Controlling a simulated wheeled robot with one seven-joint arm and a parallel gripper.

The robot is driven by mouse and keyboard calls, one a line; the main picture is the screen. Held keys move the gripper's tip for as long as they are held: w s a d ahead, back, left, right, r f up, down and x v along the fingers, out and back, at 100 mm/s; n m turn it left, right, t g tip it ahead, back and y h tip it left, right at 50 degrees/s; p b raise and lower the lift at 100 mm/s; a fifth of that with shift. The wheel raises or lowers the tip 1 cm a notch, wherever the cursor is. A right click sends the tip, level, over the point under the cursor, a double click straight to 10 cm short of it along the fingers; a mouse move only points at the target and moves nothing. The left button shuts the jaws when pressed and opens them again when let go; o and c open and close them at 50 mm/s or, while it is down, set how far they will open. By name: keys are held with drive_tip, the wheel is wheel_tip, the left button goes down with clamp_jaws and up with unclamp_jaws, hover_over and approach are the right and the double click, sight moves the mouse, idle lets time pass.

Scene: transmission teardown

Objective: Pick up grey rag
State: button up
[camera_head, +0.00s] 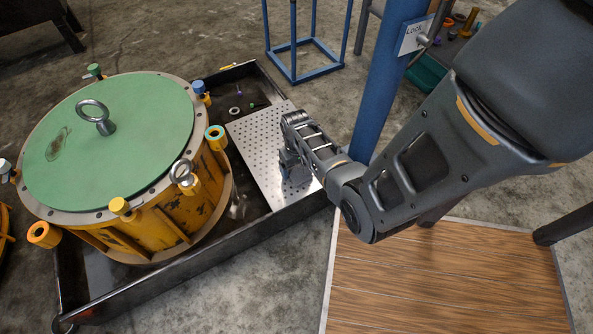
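I cannot make out a grey rag for certain in the head view. My gripper (291,143) is over the perforated metal plate (258,135), to the right of the yellow housing. Dark grey-blue parts show at its end, low over the plate. I cannot tell whether these are only its fingers or whether something lies between them. The gripper and wrist hide part of the plate. A dull, dark patch (57,143) shows on the green lid; it looks like a smear, but I cannot tell.
The yellow housing (165,215) with a green lid (150,125), eyebolt (95,115) and coloured fittings stands in a black tray (180,280). A blue post (385,80) with a sign is behind my arm. A wooden-slatted platform (440,285) is at the lower right.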

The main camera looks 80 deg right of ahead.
sight(298, 167)
drive_tip(key=c, duration=0.8)
drive_tip(key=shift+r+p, duration=0.35)
drive_tip(key=shift+r, duration=0.2)
drive_tip(key=shift+c, duration=0.2)
drive_tip(key=r+p, duration=0.1)
drive_tip(key=r, duration=0.1)
drive_tip(key=r+p, duration=0.1)
drive_tip(key=r, duration=0.1)
drive_tip(key=shift+s+d, duration=0.15)
drive_tip(key=shift+d, duration=0.25)
drive_tip(key=s+d+r+p, duration=0.2)
drive_tip(key=s+d+r, duration=0.3)
drive_tip(key=d, duration=0.4)
drive_tip(key=shift+d+r, duration=0.35)
drive_tip(key=shift+r, duration=0.1)
